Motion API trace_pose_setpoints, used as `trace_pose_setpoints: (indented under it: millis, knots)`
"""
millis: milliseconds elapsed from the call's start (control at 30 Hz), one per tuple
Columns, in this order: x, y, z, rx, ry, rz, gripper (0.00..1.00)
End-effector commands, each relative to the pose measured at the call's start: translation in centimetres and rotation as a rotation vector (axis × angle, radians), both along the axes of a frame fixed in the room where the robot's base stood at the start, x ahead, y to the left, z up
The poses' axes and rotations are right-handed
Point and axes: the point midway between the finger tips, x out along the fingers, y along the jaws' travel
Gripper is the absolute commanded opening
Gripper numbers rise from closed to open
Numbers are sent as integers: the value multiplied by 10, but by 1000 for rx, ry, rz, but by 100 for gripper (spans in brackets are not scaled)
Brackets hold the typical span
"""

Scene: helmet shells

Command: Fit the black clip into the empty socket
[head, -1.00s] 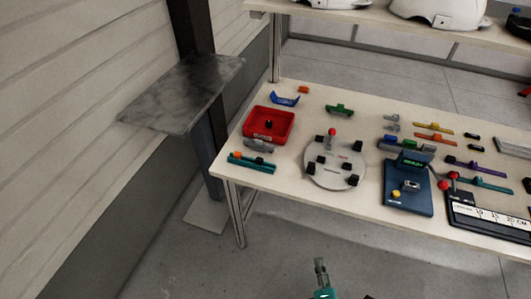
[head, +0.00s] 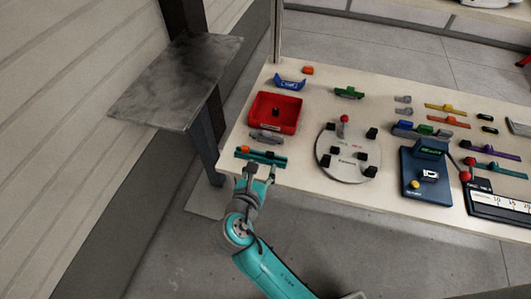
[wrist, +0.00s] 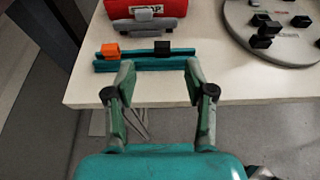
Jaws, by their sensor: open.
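A teal rail (wrist: 135,64) lies near the table's front left edge, with an orange clip (wrist: 110,50) at its left and a black clip (wrist: 162,47) right of its middle. The rail also shows in the head view (head: 280,162). My gripper (wrist: 158,72) is open and empty, its two fingers apart at the near side of the rail. In the head view my gripper (head: 259,172) is at the table's front edge by the rail. I cannot make out which spot is the empty socket.
Behind the rail are a grey bracket (head: 266,137) and a red tray (head: 256,105) holding a black piece. A round grey plate (head: 347,175) with black blocks and a red-knobbed post stands to the right. Beyond it are a blue device (head: 424,188) and several coloured rails.

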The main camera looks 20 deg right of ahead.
Motion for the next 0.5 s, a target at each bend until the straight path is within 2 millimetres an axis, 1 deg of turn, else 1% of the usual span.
trace_pose_setpoints:
  millis: [33, 100, 367, 500]
  knots:
    - [6, -6, -2, 0, 0, -4, 54]
    - [13, -11, -6, 0, 0, -4, 54]
    - [26, -20, -13, 2, -1, -1, 54]
    - [39, -31, -23, 1, -1, -3, 54]
